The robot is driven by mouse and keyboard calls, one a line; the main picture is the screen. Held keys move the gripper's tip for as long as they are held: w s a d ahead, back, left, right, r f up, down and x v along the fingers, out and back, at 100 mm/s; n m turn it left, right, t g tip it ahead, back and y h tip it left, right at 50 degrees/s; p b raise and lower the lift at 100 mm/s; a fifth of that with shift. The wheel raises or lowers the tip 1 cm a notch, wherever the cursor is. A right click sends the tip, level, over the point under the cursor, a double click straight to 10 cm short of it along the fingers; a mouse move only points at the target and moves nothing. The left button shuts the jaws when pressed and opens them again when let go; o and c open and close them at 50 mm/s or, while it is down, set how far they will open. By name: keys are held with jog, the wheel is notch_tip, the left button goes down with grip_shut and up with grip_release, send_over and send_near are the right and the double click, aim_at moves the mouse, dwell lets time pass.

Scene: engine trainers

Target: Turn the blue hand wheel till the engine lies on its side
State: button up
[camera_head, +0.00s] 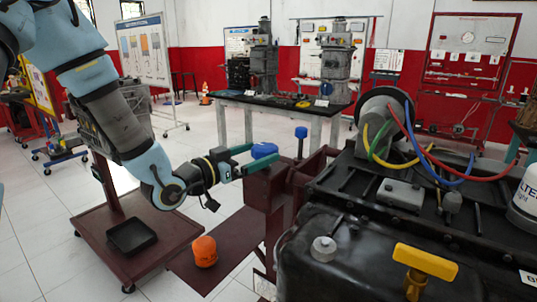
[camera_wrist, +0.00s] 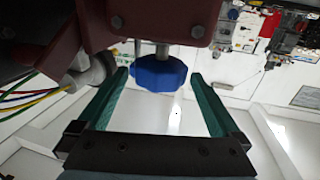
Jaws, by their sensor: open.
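The blue hand wheel (camera_head: 264,150) is at the maroon stand's left side in the head view. In the wrist view the blue wheel (camera_wrist: 158,74) sits on a short metal shaft below a maroon bracket (camera_wrist: 150,22). My gripper (camera_head: 262,154) is open, its green fingers on either side of the wheel. The wrist view shows a gap between the wheel and each finger of my gripper (camera_wrist: 159,78). The black engine (camera_head: 350,250) fills the lower right of the head view, its yellow T-handle (camera_head: 425,262) pointing up. Its far side is hidden.
A second blue knob (camera_head: 301,132) stands upright behind the wheel. An orange cap (camera_head: 204,251) is on a maroon ledge below my arm. A maroon cart (camera_head: 165,225) carries a black tray (camera_head: 131,236). A black-topped table (camera_head: 285,103) with engine parts stands behind. Colored hoses arch over the engine.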

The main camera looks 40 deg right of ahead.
aim_at(255, 154)
jog(key=a+b, duration=0.1)
jog(key=a, duration=0.4)
jog(key=shift+s+a, duration=0.2)
jog(key=w+a+f+n+t+y, duration=0.5)
jog(key=w+a+f+y, duration=0.25)
jog(key=w+a, duration=0.4)
jog(key=w+a+f+n+y, duration=0.1)
jog(key=a+n+y, duration=0.15)
jog(key=a, duration=0.35)
jog(key=w+a+f+n+y, duration=0.1)
jog(key=w+a+y, duration=0.15)
jog(key=a, duration=0.35)
jog(key=s+a+n+g+y, duration=0.4)
jog(key=s+a+n, duration=0.3)
jog(key=a, duration=0.8)
jog(key=s+y, duration=0.1)
jog(key=s, duration=0.2)
jog(key=shift+s+a+r+n, duration=0.2)
jog(key=shift+s+a+n, duration=0.15)
jog(key=shift+s, duration=0.05)
